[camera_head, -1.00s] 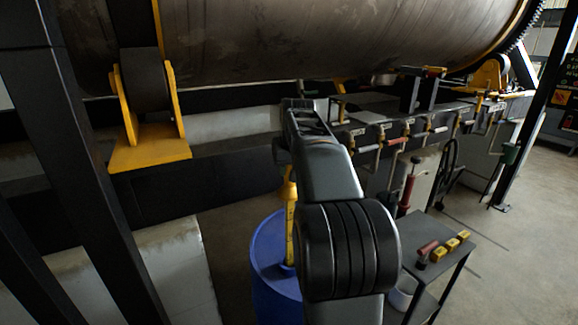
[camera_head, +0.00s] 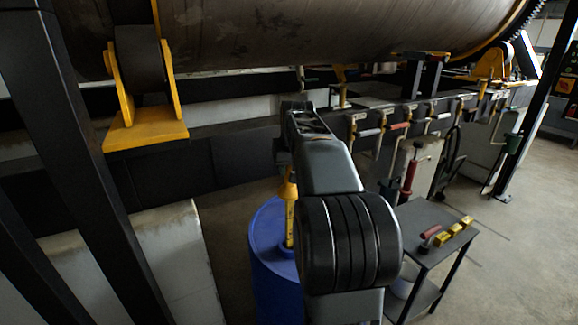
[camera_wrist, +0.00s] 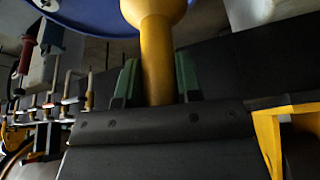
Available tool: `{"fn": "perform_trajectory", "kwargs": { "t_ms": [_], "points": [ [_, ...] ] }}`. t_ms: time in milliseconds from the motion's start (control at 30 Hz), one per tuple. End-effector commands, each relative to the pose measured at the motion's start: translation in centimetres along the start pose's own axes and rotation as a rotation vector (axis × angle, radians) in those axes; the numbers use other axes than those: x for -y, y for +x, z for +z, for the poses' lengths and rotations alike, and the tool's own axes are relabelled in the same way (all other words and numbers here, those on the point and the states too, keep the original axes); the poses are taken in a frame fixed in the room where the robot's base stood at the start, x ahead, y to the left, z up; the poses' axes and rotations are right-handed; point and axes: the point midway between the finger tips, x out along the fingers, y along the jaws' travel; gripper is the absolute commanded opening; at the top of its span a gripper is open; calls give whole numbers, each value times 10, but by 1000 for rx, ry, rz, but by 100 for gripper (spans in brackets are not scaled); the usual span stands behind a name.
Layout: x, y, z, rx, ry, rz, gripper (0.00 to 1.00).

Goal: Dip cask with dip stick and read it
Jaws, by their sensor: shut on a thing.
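The yellow dip stick (camera_head: 291,214) stands upright over the blue cask (camera_head: 267,225) in the head view. Its lower end meets the cask top around the opening, so how deep it reaches is hidden. In the wrist view, its yellow shaft (camera_wrist: 158,60) widens into a collar near the top of the picture. My gripper (camera_wrist: 157,80) is shut on the shaft, with a green-lined finger on each side. My arm covers the right part of the cask in the head view. The cask's blue top also shows in the wrist view (camera_wrist: 95,14). No scale marks are readable.
A pipe rack with valves (camera_head: 420,118) runs behind. A large drum (camera_head: 320,35) hangs above. Dark posts (camera_head: 85,170) stand at left.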

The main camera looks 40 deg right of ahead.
Motion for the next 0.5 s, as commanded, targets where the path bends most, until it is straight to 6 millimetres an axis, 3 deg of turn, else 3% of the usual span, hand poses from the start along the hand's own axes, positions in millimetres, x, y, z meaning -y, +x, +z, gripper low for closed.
{"fn": "perform_trajectory", "kwargs": {
  "t_ms": [500],
  "points": [
    [0, 38, 16, -1, 0, 0, 0]
  ]
}}
